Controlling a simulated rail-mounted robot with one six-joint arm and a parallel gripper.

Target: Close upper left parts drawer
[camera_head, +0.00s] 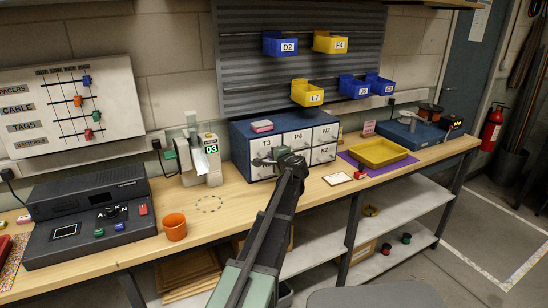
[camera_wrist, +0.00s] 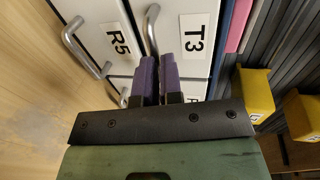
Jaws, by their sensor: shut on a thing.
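The blue parts cabinet (camera_head: 240,142) stands on the bench with white labelled drawers. Its upper left drawer T3 (camera_head: 264,145) is partly behind my gripper (camera_head: 274,157). In the wrist view, the T3 front (camera_wrist: 190,30) has a metal bar handle (camera_wrist: 152,28), and drawer R5 (camera_wrist: 105,25) lies beside it. The purple fingers of my gripper (camera_wrist: 159,78) are at the T3 handle and shut on it; the fingers hide the grip itself. How far T3 stands out from the cabinet is hard to tell.
A pink-topped block (camera_head: 262,126) lies on the cabinet. A yellow tray (camera_head: 378,152) lies to the right. Yellow bins (camera_wrist: 252,92) show near the gripper in the wrist view.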

